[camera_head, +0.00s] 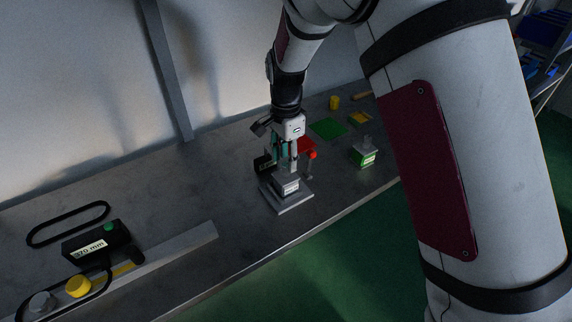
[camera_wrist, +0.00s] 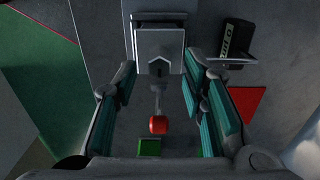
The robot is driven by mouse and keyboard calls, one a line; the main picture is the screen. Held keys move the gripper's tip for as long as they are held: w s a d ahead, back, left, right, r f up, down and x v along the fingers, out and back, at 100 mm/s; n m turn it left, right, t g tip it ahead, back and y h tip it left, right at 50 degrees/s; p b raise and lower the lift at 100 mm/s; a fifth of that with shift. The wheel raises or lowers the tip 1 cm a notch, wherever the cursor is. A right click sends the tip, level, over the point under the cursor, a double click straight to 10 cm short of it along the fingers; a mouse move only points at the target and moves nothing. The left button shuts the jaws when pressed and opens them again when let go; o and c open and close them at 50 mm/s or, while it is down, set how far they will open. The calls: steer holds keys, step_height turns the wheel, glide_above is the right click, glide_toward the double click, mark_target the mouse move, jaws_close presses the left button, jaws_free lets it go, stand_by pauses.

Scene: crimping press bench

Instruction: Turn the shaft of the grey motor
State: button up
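A grey block-shaped unit (camera_head: 289,187) with a white label stands on a square grey base plate (camera_head: 290,207) near the bench's middle. In the wrist view its grey top (camera_wrist: 160,46) shows a dark pointed mark, and a thin rod ends in a red knob (camera_wrist: 158,125). The knob also shows in the head view (camera_head: 312,154). I cannot tell for sure that this unit is the motor, and no shaft is clearly visible. My gripper (camera_wrist: 160,72) points down over the unit, open, its teal-padded fingers apart with the grey top between or beyond the tips. Contact cannot be told.
A black labelled box (camera_wrist: 236,40) stands close on the right in the wrist view. A green labelled block (camera_head: 364,156), a green mat (camera_head: 328,128) and a yellow cylinder (camera_head: 334,102) lie farther right. A black "70 mm" box (camera_head: 97,241), yellow knob (camera_head: 78,286) and belt loop (camera_head: 69,224) are left.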

mark_target(286, 164)
steer(key=shift+f, duration=1.6)
jaws_close()
